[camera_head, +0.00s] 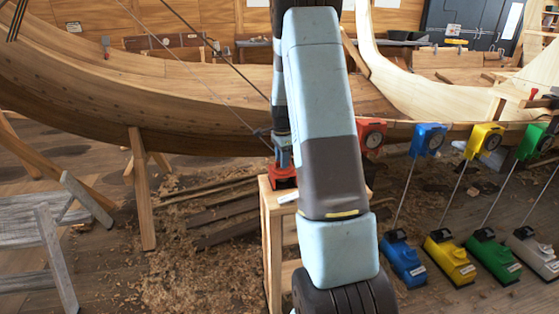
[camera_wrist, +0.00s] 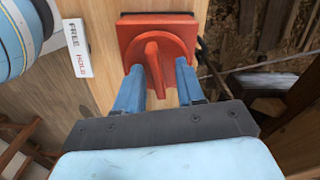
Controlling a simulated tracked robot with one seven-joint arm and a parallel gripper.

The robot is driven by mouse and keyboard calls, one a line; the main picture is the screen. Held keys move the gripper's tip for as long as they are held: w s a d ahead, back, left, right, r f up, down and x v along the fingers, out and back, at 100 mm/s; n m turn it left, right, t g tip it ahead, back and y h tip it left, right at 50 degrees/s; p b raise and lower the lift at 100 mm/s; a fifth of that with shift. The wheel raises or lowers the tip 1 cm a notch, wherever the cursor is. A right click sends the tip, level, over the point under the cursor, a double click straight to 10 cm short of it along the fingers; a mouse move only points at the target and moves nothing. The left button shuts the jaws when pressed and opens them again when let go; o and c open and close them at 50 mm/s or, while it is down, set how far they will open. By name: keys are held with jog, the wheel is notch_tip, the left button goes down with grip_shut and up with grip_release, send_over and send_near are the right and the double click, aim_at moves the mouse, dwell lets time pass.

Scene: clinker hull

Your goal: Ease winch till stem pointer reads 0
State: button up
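A red square base with a red turning handle (camera_wrist: 153,66) sits on a wooden post top in the wrist view. The red base (camera_head: 281,178) also shows in the head view on the wooden stand (camera_head: 272,238). A white label (camera_wrist: 77,48) reading FREE and HOLD lies beside it. My gripper (camera_wrist: 158,82) has its two blue fingers apart, one on each side of the handle, with gaps visible. Red (camera_head: 372,135), blue (camera_head: 429,139), yellow (camera_head: 484,138) and green (camera_head: 534,141) dials hang along the hull; their readings are too small to tell.
Blue (camera_head: 403,260), yellow (camera_head: 449,258), green (camera_head: 492,257) and grey (camera_head: 532,250) floor units stand at right, rods rising above them. A grey trestle (camera_head: 45,235) and wooden hull prop (camera_head: 141,190) stand at left. Planks and shavings cover the floor between. My arm hides the middle.

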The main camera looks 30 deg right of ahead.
jog(key=shift+r, duration=0.1)
grip_shut()
jog(key=shift+a, duration=0.35)
jog(key=shift+w+d+n, duration=0.1)
jog(key=shift+d+n, duration=0.15)
jog(key=shift+n, duration=0.05)
